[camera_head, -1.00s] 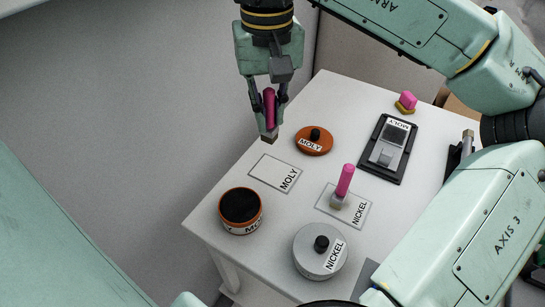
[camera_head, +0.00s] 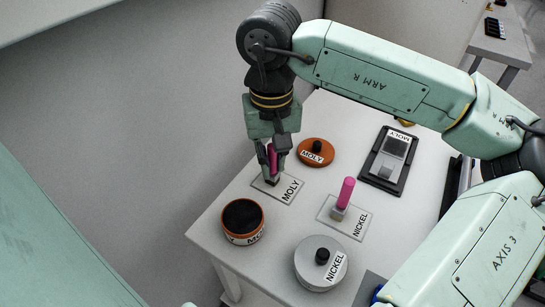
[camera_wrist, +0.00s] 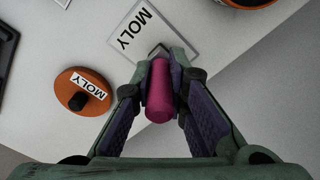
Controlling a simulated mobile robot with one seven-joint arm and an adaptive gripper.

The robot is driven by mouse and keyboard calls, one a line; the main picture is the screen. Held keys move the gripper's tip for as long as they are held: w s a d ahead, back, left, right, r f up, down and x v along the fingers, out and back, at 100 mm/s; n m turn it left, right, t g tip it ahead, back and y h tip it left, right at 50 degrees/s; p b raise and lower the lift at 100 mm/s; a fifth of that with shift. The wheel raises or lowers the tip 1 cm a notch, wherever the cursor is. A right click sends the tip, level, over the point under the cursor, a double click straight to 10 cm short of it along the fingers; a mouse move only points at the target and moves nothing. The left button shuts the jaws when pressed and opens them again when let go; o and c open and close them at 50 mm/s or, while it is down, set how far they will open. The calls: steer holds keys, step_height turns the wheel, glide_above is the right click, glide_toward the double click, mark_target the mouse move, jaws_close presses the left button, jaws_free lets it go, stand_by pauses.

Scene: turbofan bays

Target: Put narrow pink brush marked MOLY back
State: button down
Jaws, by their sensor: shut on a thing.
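My gripper (camera_head: 272,166) is shut on a narrow pink brush (camera_head: 273,155), its handle upright between the fingers. In the wrist view the pink handle (camera_wrist: 160,92) is seen from above, between the fingers. The brush's lower end is at the far-left part of the grey-bordered pad marked MOLY (camera_head: 287,188), also in the wrist view (camera_wrist: 183,28). I cannot tell whether it touches the pad. A second pink brush (camera_head: 345,193) stands upright on the pad marked NICKEL (camera_head: 357,220).
An open orange MOLY tin (camera_head: 259,231) stands near the left edge. An orange MOLY lid (camera_head: 317,160) lies behind the pad. A grey NICKEL tin (camera_head: 310,269) stands in front, and a black tray with a MOLY device (camera_head: 378,176) lies at right.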

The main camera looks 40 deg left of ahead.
steer(key=c, duration=1.6)
jaws_free()
step_height(320, 180, up, 12)
steer(key=shift+s+r+b, duration=0.1)
steer(key=shift+r+b, duration=0.05)
steer(key=shift+b, duration=0.15)
